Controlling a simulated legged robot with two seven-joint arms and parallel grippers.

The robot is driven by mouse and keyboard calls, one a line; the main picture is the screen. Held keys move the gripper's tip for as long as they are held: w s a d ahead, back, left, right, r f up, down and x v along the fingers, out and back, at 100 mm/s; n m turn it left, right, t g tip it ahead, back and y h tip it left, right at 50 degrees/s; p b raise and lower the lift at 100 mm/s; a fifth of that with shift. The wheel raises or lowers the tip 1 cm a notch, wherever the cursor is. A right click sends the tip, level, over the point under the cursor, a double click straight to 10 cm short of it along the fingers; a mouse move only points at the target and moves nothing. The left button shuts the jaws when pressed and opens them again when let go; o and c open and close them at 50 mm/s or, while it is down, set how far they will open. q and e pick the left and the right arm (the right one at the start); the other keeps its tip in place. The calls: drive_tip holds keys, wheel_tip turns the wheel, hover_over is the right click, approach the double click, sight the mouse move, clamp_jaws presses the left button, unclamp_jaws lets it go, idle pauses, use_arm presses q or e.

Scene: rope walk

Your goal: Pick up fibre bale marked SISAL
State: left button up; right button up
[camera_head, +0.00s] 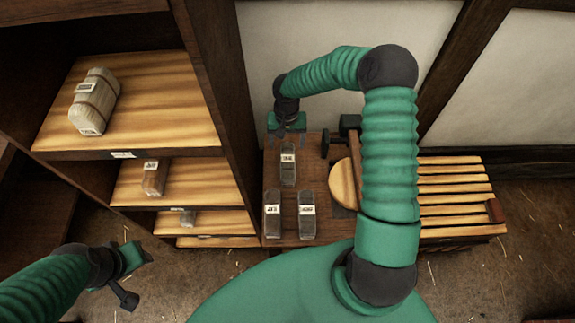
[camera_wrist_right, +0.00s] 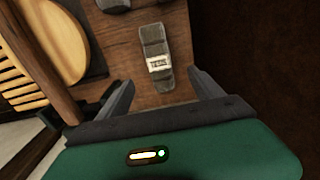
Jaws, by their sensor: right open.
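Three dark grey labelled bales lie on the brown table: a far one (camera_head: 288,168), a near left one (camera_head: 272,214) and a near right one (camera_head: 306,214). Their lettering is too small to read surely, so I cannot tell which is SISAL. My right gripper (camera_head: 288,128) is open and empty, above the table's far end by the far bale. In the right wrist view a labelled grey bale (camera_wrist_right: 154,48) lies beyond and between the open fingers (camera_wrist_right: 160,82), apart from them. My left gripper (camera_head: 135,275) is low at the left, away from the bales; its jaw state is unclear.
A round wooden disc (camera_head: 343,183) and slatted bench (camera_head: 455,190) stand right of the bales.

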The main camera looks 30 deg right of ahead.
hover_over(288, 163)
drive_tip(key=a, duration=0.1)
wheel_tip(288, 163, down, 7)
drive_tip(key=shift+w+a, duration=0.1)
drive_tip(key=shift+a, duration=0.05)
drive_tip(key=f, duration=0.3)
drive_tip(key=d+f, duration=0.1)
drive_tip(key=f, duration=0.3)
drive_tip(key=shift+d+f, duration=0.1)
drive_tip(key=shift+d, duration=0.1)
drive_tip(key=shift+a+f, duration=0.1)
drive_tip(key=shift+f, duration=0.05)
drive_tip(key=shift+a, duration=0.1)
drive_tip(key=shift+c, duration=1.5)
drive_tip(key=c, duration=1.3)
